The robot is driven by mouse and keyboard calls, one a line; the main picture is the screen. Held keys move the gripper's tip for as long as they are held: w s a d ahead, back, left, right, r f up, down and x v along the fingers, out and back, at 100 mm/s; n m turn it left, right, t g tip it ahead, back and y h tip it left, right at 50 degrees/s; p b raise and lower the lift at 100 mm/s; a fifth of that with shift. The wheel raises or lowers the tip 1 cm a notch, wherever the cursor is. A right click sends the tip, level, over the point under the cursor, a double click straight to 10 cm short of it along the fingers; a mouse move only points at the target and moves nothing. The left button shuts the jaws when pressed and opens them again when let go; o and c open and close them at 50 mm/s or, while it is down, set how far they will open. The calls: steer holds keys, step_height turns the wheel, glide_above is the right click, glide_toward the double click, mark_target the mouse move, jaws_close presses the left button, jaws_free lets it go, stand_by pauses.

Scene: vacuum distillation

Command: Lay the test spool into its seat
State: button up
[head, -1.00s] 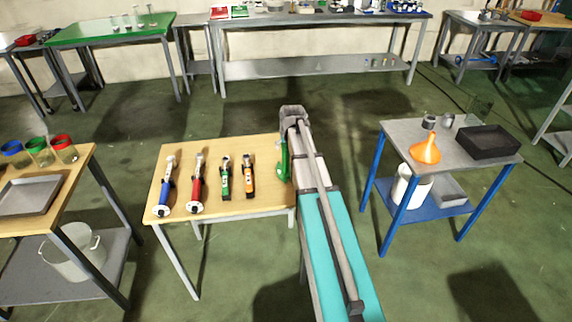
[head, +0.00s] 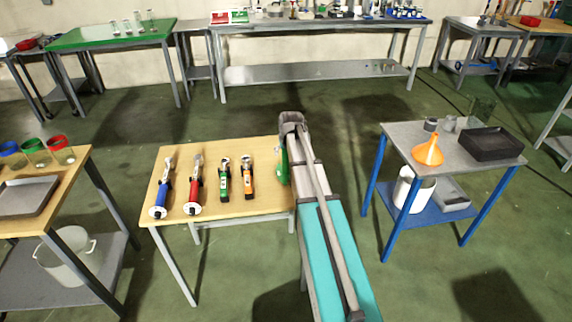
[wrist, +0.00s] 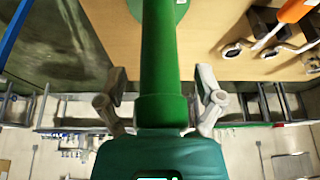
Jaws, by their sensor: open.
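No object can be told for certain as the test spool, and no seat for it can be made out. My gripper (wrist: 161,88) is open, one grey finger on each side of a green column (wrist: 162,65). The column runs from a round green disc at the top of the wrist view to a dark green body (wrist: 160,153) with a small lit display. Contact with the fingers cannot be told. In the head view a green thing (head: 283,166) shows beside my arm at the wooden table's right edge, partly hidden by the arm.
The wooden table (head: 232,207) holds blue (head: 160,197), red (head: 194,190), green (head: 224,180) and orange (head: 248,180) handled tools. Right, a blue-legged table (head: 398,139) carries an orange funnel (head: 428,151) and a black tray (head: 490,144). Floor between the tables is clear.

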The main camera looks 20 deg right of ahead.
jaws_close()
stand_by(0.4)
steer(key=shift+w+r, duration=0.1)
steer(key=shift+r, duration=0.1)
